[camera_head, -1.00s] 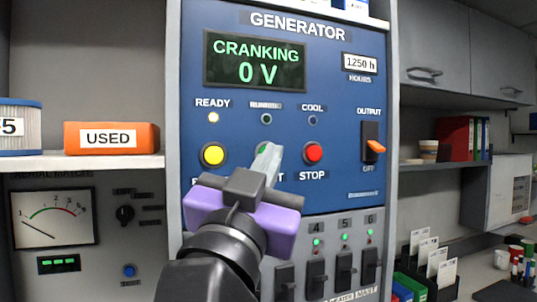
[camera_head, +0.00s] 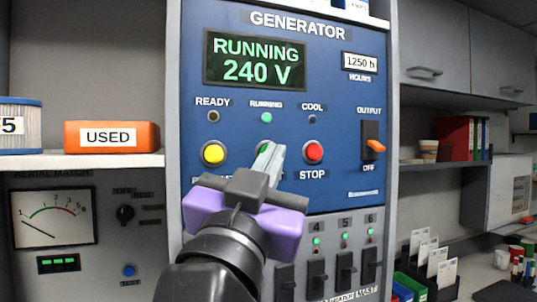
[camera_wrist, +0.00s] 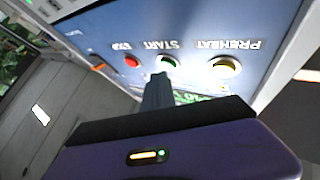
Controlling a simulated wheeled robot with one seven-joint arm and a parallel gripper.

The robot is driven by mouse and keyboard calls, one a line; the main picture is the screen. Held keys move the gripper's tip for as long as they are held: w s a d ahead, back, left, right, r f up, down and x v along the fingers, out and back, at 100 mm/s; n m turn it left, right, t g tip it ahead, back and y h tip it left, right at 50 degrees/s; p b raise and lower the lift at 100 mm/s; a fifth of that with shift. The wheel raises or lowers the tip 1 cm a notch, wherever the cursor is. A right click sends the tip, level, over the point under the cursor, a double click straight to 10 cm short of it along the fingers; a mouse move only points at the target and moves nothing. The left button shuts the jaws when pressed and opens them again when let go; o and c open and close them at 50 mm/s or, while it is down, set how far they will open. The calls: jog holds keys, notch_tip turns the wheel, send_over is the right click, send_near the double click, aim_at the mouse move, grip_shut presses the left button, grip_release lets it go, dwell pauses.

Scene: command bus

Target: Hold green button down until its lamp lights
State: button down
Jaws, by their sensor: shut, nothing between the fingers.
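The green button (camera_head: 262,149) sits between a yellow and a red button on the blue generator panel (camera_head: 340,190). The running lamp (camera_head: 266,118) above the button is lit green. The display (camera_head: 254,61) reads RUNNING, 240 V.
The yellow button (camera_head: 213,153) is left of the green one and the red STOP button (camera_head: 312,152) is close on the right. An orange output switch (camera_head: 374,146) is further right. Breaker switches (camera_head: 317,272) lie below. The ready and cool lamps are dark.

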jog(key=shift+s+d, duration=0.1)
jog(key=shift+s, duration=0.25)
jog(key=shift+s+d, duration=0.25)
jog(key=shift+s, duration=0.55)
jog(key=shift+s+d, duration=0.2)
jog(key=shift+s, duration=0.6)
jog(key=shift+s+d, duration=0.25)
jog(key=shift+s, duration=0.55)
